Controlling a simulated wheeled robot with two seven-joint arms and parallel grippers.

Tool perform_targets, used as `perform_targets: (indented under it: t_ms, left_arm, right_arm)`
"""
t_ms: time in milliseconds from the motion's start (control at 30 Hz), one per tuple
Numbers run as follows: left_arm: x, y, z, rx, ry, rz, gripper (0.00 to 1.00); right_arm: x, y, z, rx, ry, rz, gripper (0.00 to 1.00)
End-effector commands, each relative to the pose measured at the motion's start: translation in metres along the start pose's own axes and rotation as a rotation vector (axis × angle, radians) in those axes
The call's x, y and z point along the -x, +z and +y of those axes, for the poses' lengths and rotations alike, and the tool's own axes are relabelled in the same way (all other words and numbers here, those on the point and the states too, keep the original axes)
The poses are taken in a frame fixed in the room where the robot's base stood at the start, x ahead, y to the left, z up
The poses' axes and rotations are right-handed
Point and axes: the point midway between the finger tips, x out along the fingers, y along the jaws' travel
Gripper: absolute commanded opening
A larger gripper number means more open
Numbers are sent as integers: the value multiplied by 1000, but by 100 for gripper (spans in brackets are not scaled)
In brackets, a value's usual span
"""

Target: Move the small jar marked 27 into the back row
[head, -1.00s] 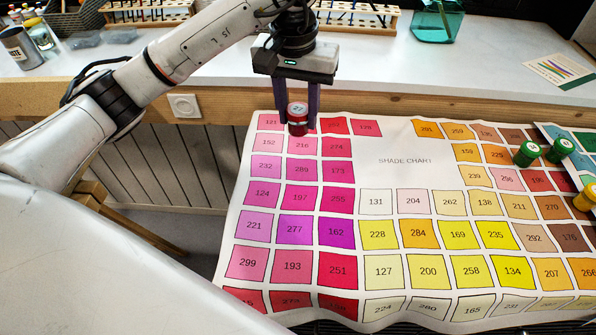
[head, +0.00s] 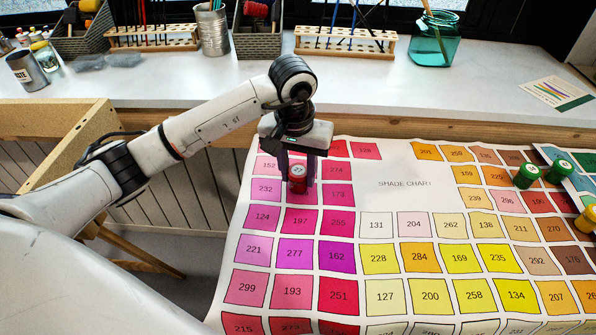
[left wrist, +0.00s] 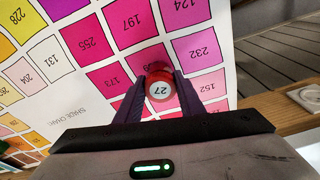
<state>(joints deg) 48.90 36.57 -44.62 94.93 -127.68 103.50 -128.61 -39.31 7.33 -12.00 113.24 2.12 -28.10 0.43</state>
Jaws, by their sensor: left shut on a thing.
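The small jar marked 27 (head: 297,178) is red with a pale round label on its lid. My left gripper (head: 301,180) is shut on it, one finger on each side, over the upper-left pink squares of the shade chart (head: 405,185). The jar also shows in the left wrist view (left wrist: 159,91), lid toward the camera, between the dark fingers (left wrist: 158,95). It looks upright. I cannot tell whether its base touches the chart. The square beneath it is mostly hidden. My right gripper is not in view.
On the white counter (head: 180,100) behind are wooden racks (head: 345,42), a teal glass jar (head: 434,45) and a metal cup (head: 212,30). The chart's middle is clear.

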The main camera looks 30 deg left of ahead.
Motion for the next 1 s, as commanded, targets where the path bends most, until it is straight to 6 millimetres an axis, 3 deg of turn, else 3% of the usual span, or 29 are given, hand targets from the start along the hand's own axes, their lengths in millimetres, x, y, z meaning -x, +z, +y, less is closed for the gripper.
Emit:
perform_targets:
  t_ms: [100, 133, 233, 533, 667, 1000]
  left_arm:
    - [-4, 0, 0, 0, 0, 1, 12]
    - [-3, 0, 0, 0, 0, 0, 38]
    - [-3, 0, 0, 0, 0, 0, 54]
    - [-1, 0, 0, 0, 0, -1, 54]
    - [8, -1, 0, 0, 1, 3, 54]
    - [79, -2, 0, 1, 0, 5, 54]
  right_arm:
    - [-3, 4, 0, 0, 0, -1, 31]
    - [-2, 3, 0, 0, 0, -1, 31]
    - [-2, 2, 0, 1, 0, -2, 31]
    - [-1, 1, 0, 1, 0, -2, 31]
    - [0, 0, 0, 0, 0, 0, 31]
    - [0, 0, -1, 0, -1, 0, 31]
